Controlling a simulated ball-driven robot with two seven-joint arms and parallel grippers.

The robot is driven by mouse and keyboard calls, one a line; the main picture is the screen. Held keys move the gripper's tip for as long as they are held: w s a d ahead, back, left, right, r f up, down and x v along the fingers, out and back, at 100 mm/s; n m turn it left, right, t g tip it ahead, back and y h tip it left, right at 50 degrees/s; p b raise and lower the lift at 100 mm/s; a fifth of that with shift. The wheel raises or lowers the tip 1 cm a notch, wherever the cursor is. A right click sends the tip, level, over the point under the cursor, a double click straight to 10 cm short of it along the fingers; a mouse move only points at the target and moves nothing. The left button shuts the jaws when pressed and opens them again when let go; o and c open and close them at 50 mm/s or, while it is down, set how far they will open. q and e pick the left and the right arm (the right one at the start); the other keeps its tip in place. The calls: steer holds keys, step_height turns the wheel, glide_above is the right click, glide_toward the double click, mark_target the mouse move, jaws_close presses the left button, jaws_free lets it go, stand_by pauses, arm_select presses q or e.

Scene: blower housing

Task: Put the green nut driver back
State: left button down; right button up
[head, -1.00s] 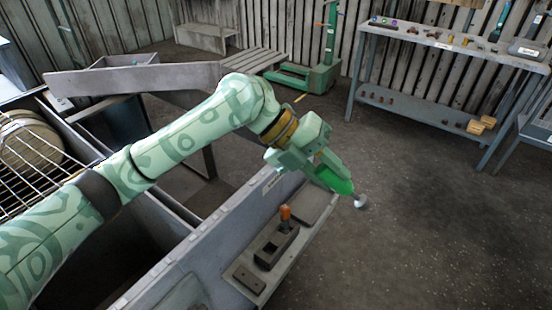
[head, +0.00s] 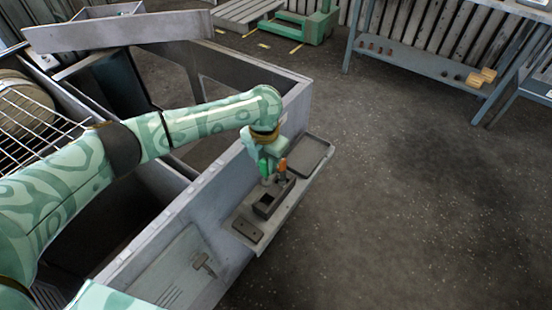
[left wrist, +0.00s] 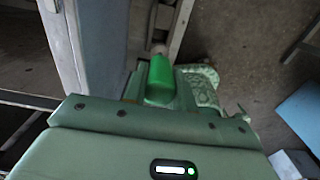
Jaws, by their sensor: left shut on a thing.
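The green nut driver (head: 263,167) is held in my left gripper (head: 265,158), roughly upright, at the far part of the dark holder block (head: 265,206). Its handle also shows in the left wrist view (left wrist: 160,82), with a pale tip beyond it. An orange-handled tool (head: 282,166) stands just to the right of the green driver. The block has a square opening at its near end. The driver's lower end is hard to make out, so I cannot tell whether it is in the holder or above it. My right gripper is out of view.
The holder sits on a narrow grey ledge (head: 292,207) along the side of a large grey bin. A shallow tray (head: 305,155) lies at the ledge's far end and a flat dark piece (head: 247,229) at its near end. Open floor lies to the right.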

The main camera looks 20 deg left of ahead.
mark_target(266, 181)
arm_select(q)
step_height(266, 181, down, 7)
steer(key=b, duration=0.5)
steer(key=shift+b, duration=0.4)
steer(key=shift+f, duration=0.55)
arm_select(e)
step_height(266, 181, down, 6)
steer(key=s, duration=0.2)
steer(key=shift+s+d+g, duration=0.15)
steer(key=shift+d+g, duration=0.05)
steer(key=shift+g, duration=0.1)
arm_select(q)
steer(key=shift+f, duration=0.1)
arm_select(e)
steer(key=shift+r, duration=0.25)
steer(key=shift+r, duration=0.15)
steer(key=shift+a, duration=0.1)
arm_select(q)
steer(key=shift+f, duration=0.3)
steer(key=shift+f+b, duration=0.3)
steer(key=shift+f, duration=0.4)
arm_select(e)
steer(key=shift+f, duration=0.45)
